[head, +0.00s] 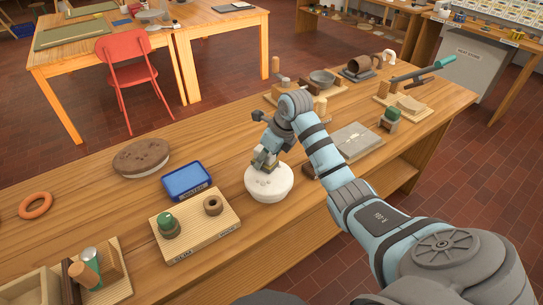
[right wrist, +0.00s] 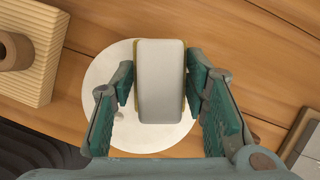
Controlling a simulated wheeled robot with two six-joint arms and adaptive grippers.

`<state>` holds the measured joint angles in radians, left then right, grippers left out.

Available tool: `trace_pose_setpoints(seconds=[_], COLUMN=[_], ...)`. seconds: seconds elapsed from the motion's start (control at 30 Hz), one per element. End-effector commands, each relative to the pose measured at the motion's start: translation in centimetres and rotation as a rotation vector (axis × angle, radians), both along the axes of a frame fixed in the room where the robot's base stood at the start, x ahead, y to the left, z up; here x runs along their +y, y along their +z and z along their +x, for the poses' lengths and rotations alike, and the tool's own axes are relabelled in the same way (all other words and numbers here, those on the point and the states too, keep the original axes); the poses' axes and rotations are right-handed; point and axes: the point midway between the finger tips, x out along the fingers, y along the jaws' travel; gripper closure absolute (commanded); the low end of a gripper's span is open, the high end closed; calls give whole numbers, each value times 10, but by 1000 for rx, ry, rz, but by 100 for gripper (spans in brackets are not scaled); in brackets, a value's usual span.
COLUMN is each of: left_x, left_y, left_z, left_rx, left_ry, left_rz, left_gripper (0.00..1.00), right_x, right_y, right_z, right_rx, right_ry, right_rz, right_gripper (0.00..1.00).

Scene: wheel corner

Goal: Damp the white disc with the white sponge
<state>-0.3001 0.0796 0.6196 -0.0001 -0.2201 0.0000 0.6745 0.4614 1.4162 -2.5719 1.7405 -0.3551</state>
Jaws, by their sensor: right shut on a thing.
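The white disc (head: 268,187) is a thick round piece on the wooden bench, with a few small marks on its top. It also shows beneath the gripper in the right wrist view (right wrist: 103,125). My right gripper (head: 264,161) is over the disc's far part, with its fingers pointing down. In the right wrist view it is shut on the white sponge (right wrist: 161,82), a pale rounded block with yellowish sides, one finger on each side. The sponge covers the middle of the disc there. I cannot tell if the sponge touches the disc. My left gripper is out of view.
A blue tray (head: 187,194) lies left of the disc. A wooden board (head: 186,248) with a green-topped piece and a brown ring stands in front of it. A brown round slab (head: 141,158) lies behind left. A grey slab (head: 357,139) lies to the right, beyond my arm.

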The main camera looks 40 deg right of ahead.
Motion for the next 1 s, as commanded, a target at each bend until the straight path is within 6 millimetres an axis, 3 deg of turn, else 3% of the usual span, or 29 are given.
trace_pose_setpoints(seconds=[0.23,0.7,1.0], left_x=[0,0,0], left_y=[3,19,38], left_z=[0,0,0], left_rx=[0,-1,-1], left_ry=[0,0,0], left_rz=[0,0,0], left_gripper=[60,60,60], right_x=[13,40,49], right_y=[0,-2,1], right_z=[5,-7,-28], right_rx=[0,2,5], right_ry=[0,1,1], right_rz=[0,1,0], right_gripper=[81,81,81])
